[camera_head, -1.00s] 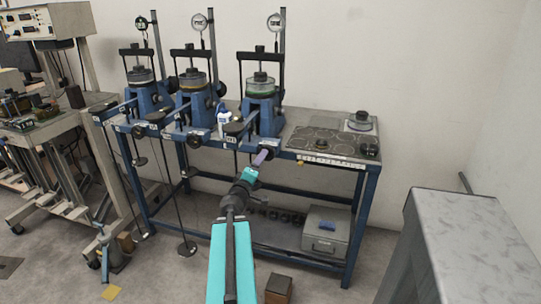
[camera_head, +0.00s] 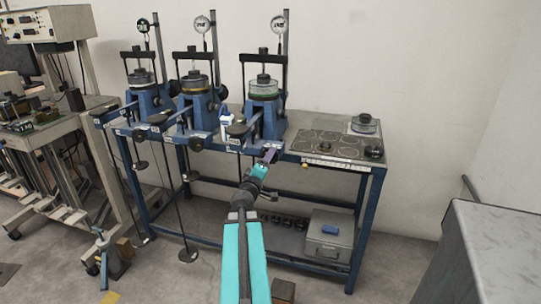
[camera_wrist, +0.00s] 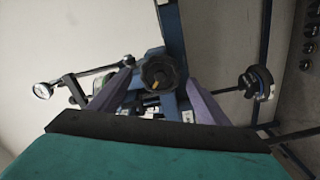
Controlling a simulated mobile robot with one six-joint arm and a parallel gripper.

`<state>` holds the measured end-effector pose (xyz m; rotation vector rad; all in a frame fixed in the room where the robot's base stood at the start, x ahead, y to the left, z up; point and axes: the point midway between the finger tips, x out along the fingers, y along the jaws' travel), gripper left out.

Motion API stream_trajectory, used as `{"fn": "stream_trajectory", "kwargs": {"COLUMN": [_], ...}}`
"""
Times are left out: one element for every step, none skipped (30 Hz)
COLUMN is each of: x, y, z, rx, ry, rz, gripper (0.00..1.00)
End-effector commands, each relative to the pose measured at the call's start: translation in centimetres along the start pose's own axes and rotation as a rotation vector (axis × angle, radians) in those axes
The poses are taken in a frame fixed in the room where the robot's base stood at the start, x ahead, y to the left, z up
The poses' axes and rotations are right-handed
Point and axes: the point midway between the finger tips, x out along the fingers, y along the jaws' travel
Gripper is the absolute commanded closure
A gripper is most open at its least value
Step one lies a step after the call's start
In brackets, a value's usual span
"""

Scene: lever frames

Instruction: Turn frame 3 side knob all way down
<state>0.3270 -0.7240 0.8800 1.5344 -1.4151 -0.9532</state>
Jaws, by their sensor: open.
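Frame 3 is the rightmost blue lever frame (camera_head: 264,112) on the bench, with a dial gauge above it. In the wrist view its black, lobed side knob (camera_wrist: 158,71) faces me, with a small yellowish mark at its middle. My gripper (camera_wrist: 161,74) is open, with one purple finger on each side of the knob. The fingers look apart from it; the depth gap is hard to judge. In the head view my gripper (camera_head: 270,155) is at the bench's front edge, just below frame 3, and the knob cannot be made out clearly there.
Two similar lever frames (camera_head: 193,105) stand to the left. A black plate with discs (camera_head: 332,146) lies on the bench's right. A grey box (camera_head: 328,236) sits on the lower shelf.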

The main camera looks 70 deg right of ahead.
Motion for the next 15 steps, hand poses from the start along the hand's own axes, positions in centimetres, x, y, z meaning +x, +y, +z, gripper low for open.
{"fn": "stream_trajectory", "kwargs": {"x": [0.3, 0.4, 0.6, 0.7, 0.8, 1.0, 1.4, 1.8, 2.2, 2.5, 2.8, 3.2, 3.5, 3.8, 4.2], "y": [0.0, 0.0, 0.0, 0.0, 0.0, 0.0, 0.1, 0.1, 0.1, 0.1, 0.1, 0.1, 0.1, 0.1, 0.2], "z": [-0.1, -0.1, -0.1, -0.1, -0.1, -0.1, -0.2, -0.1, -0.1, -0.1, 0.0, 0.0, 0.0, 0.0, 0.1], "rx": [0.0, -0.001, 0.0, 0.0, 0.0, 0.001, 0.001, 0.0, -0.001, -0.001, -0.001, 0.0, 0.0, 0.0, -0.001], "ry": [0.001, 0.001, 0.001, 0.001, 0.002, 0.002, 0.001, 0.0, 0.0, 0.0, 0.0, 0.0, 0.0, 0.0, 0.0], "rz": [0.0, -0.001, -0.001, -0.001, -0.001, -0.001, -0.001, -0.001, -0.001, -0.001, -0.001, -0.002, -0.002, -0.002, -0.001], "gripper": [0.3, 0.3, 0.3, 0.3, 0.3, 0.3, 0.3, 0.3, 0.3, 0.3, 0.3, 0.3, 0.3, 0.3, 0.3]}}
